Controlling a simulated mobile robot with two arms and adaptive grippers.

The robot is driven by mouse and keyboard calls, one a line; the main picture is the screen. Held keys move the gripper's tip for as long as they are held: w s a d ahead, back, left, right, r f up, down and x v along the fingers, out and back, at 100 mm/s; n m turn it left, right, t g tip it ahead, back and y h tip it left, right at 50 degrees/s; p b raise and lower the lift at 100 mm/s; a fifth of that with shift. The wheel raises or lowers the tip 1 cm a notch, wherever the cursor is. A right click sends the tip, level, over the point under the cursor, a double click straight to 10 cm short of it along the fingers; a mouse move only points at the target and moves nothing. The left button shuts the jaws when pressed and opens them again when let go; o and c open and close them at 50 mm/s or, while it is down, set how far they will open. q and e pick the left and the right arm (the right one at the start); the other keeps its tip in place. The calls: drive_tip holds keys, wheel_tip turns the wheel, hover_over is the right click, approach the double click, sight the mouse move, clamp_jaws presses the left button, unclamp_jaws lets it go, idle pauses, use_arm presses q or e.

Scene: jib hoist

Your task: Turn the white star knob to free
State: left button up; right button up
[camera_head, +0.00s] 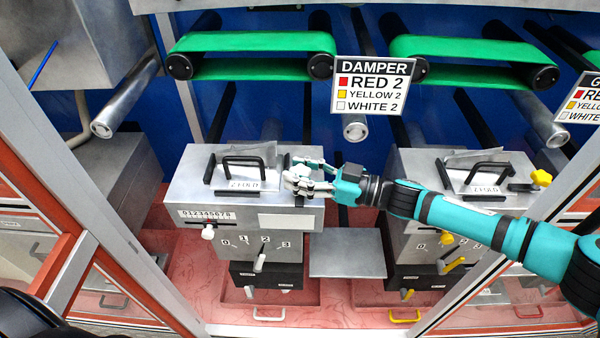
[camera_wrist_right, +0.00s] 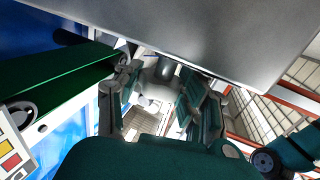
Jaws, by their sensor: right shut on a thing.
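My right gripper (camera_head: 302,180) is at the right end of the left grey machine box (camera_head: 190,185), beside its top edge. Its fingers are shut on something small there. A pale shape shows among the fingers, but I cannot clearly separate the white star knob from them, and its turn position is hidden. In the right wrist view the fingers (camera_wrist_right: 160,110) reach forward below a large grey metal face (camera_wrist_right: 220,35). The matching box on the right (camera_head: 425,165) carries a yellow star knob (camera_head: 541,178) at its right end. My left gripper is out of view.
A damper sign (camera_head: 372,85) hangs above, between two green belts (camera_head: 250,41). The left box has a black handle (camera_head: 243,161), a white pointer (camera_head: 208,232) on a number scale and a lever (camera_head: 260,262). A grey plate (camera_head: 347,253) lies between the machines. Metal posts stand at both sides.

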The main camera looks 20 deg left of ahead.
sight(300, 170)
drive_tip(key=o, duration=1.2)
drive_tip(key=shift+r, duration=0.15)
wheel_tip(300, 170, up, 10)
drive_tip(key=shift+f, duration=0.1)
